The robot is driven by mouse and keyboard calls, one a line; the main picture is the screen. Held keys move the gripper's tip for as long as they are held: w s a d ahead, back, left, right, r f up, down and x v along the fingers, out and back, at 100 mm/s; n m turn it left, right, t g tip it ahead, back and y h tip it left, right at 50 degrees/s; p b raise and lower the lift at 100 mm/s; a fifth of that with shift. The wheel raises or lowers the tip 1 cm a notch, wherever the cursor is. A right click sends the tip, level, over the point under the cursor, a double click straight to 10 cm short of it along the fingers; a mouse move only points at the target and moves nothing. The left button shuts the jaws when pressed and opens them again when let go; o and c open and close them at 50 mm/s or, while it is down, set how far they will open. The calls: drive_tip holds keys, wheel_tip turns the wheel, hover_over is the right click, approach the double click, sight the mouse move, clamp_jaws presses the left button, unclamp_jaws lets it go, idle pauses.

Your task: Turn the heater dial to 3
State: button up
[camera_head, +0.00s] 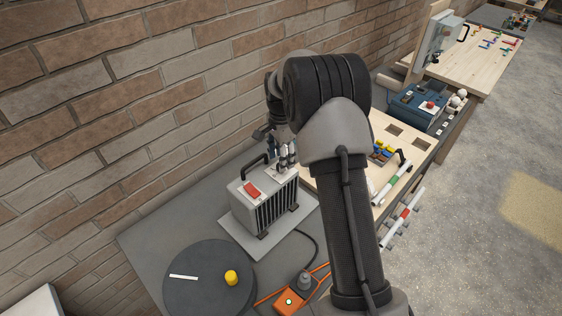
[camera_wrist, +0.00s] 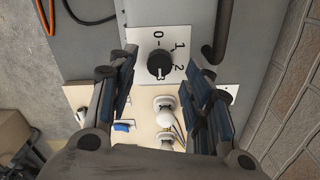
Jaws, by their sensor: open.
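The heater (camera_head: 245,207) is a light grey box with a dark finned side, a black handle and a red switch (camera_head: 252,189) on top. In the wrist view its dial (camera_wrist: 159,65) is a black round knob on a white plate (camera_wrist: 137,38) marked 0, 1 and 2. I see no 3, and I cannot tell clearly where the pointer aims. My gripper (camera_wrist: 159,76) is open, with one finger to each side of the dial's lower part and visible gaps between. In the head view my gripper (camera_head: 285,156) is over the heater's far end, and the dial is hidden.
The heater's black handle (camera_wrist: 220,35) stands close to the right finger. A brick wall (camera_head: 130,100) runs behind the heater. A dark round disc (camera_head: 205,285) with a yellow knob lies in front. A wooden board (camera_head: 345,193) with coloured parts is beyond.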

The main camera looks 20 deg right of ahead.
wheel_tip(320, 180, up, 10)
drive_tip(key=shift+f, duration=0.25)
idle(0.4)
